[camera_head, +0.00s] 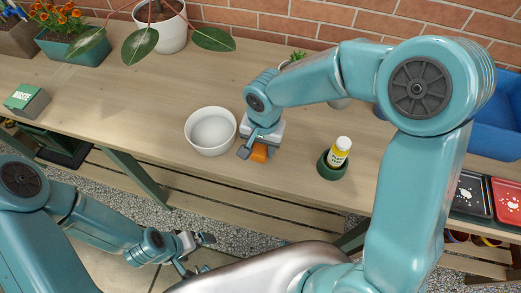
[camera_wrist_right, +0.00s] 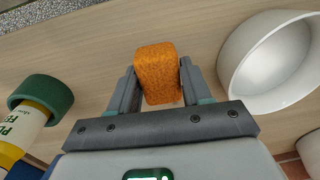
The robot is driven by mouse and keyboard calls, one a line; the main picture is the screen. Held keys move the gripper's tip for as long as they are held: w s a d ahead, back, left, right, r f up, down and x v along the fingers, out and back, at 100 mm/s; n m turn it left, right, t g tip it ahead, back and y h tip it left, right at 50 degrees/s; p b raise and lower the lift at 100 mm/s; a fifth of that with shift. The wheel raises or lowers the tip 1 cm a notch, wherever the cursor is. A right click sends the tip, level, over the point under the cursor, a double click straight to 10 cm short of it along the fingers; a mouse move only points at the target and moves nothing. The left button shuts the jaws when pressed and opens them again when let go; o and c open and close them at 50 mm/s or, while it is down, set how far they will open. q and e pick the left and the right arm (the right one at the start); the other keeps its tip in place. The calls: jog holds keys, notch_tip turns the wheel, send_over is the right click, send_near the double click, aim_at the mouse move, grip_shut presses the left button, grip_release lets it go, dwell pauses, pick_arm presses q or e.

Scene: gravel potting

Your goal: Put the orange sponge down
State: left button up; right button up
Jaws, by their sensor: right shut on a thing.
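The orange sponge (camera_head: 260,153) is at the front part of the wooden bench (camera_head: 175,85), between a white bowl and a green holder. My right gripper (camera_head: 252,150) is shut on it. In the right wrist view the sponge (camera_wrist_right: 157,70) sits between the two fingers of my right gripper (camera_wrist_right: 158,88), with the bench surface close behind it. I cannot tell whether the sponge touches the bench. My left gripper (camera_head: 193,254) is low in front of the bench, empty, with its fingers apart.
The white bowl (camera_head: 211,131) stands just left of the sponge. A yellow-labelled bottle (camera_head: 340,150) stands in a green holder (camera_head: 328,170) to the right. Potted plants (camera_head: 158,30) line the back. A green waste box (camera_head: 27,100) is far left, a blue crate (camera_head: 497,128) right.

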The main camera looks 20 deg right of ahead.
aim_at(260, 152)
notch_tip(260, 152, down, 3)
jog(key=shift+w+r, duration=0.1)
jog(key=shift+w, duration=0.05)
jog(key=shift+f+b, duration=0.2)
jog(key=shift+b, duration=0.15)
jog(key=o, duration=1.1)
jog(key=shift+r, duration=0.1)
